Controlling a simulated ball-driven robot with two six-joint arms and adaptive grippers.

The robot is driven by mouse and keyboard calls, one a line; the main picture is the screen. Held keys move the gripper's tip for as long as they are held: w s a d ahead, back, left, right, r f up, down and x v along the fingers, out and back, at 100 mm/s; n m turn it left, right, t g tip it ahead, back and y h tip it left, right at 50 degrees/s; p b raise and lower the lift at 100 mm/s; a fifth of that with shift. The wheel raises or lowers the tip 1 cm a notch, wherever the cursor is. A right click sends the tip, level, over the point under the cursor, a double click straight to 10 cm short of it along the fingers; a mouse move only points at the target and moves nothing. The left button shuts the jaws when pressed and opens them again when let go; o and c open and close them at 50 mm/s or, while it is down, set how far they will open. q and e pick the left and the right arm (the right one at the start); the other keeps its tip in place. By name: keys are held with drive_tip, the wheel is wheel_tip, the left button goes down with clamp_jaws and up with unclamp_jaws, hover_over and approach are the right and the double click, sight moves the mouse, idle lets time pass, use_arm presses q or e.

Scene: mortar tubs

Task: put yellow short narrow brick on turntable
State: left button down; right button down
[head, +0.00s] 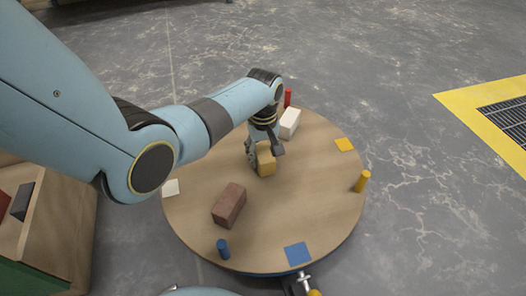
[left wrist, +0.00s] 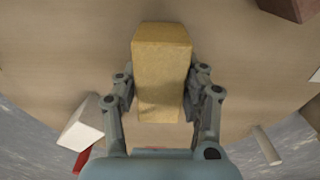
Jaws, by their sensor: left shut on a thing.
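The yellow short narrow brick (head: 265,160) is at the round wooden turntable (head: 290,215), a little behind its middle. My left gripper (head: 265,150) is shut on it from above. In the left wrist view the brick (left wrist: 161,65) lies between the two fingers of the left gripper (left wrist: 160,98), with the turntable top (left wrist: 60,60) behind it. I cannot tell for sure whether the brick touches the turntable. My right gripper does not show.
A wooden box (head: 62,215) stands left.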

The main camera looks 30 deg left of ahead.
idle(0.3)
use_arm(q)
drive_tip(key=shift+f, duration=0.45)
drive_tip(key=c, duration=0.6)
unclamp_jaws()
drive_tip(key=shift+c, duration=0.2)
